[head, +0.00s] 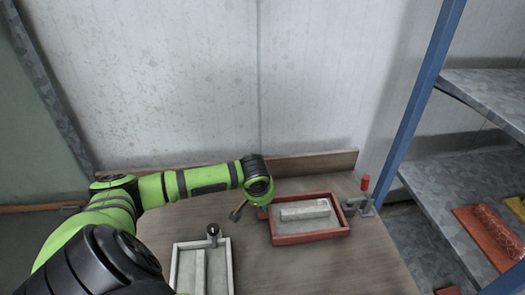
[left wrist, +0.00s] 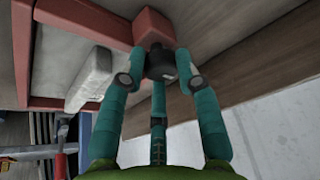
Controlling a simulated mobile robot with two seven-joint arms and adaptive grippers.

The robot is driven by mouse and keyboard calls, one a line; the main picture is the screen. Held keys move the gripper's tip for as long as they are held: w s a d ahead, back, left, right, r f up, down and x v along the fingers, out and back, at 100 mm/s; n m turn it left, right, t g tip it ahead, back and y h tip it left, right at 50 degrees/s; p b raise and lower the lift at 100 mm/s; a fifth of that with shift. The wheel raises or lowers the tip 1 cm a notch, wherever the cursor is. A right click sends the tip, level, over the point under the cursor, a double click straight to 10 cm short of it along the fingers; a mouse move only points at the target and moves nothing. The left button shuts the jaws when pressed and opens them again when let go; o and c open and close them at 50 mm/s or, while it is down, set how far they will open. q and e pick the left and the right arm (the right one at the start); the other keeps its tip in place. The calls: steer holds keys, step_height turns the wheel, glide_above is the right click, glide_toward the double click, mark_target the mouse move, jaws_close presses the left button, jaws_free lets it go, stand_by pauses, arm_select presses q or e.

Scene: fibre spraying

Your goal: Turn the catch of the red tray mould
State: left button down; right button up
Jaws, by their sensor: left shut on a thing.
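The red tray mould (head: 312,238) lies on the wooden table with a pale grey bar (head: 305,210) inside it. My left gripper (head: 262,207) is at the mould's left end, seen from above and mostly hidden by my wrist. In the left wrist view, its teal fingers (left wrist: 160,75) are shut around a dark round knob (left wrist: 160,60), the catch, beside a red block (left wrist: 152,28) at the mould's corner. The red rim (left wrist: 85,104) and pale bar (left wrist: 92,78) also show there. How far the catch is turned is hidden. My right gripper is not in view.
A white tray mould (head: 233,265) with a black-knobbed catch (head: 212,232) lies in front, left of the red mould. A grey clamp with a red handle (head: 365,183) stands right of the red mould. A blue-posted shelf (head: 430,90) rises at right. The table's front right is clear.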

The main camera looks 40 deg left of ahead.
arm_select(q)
steer(key=shift+a, duration=0.1)
steer(key=c, duration=0.9)
jaws_free()
steer(key=v, duration=1.2)
steer(key=shift+s, duration=0.1)
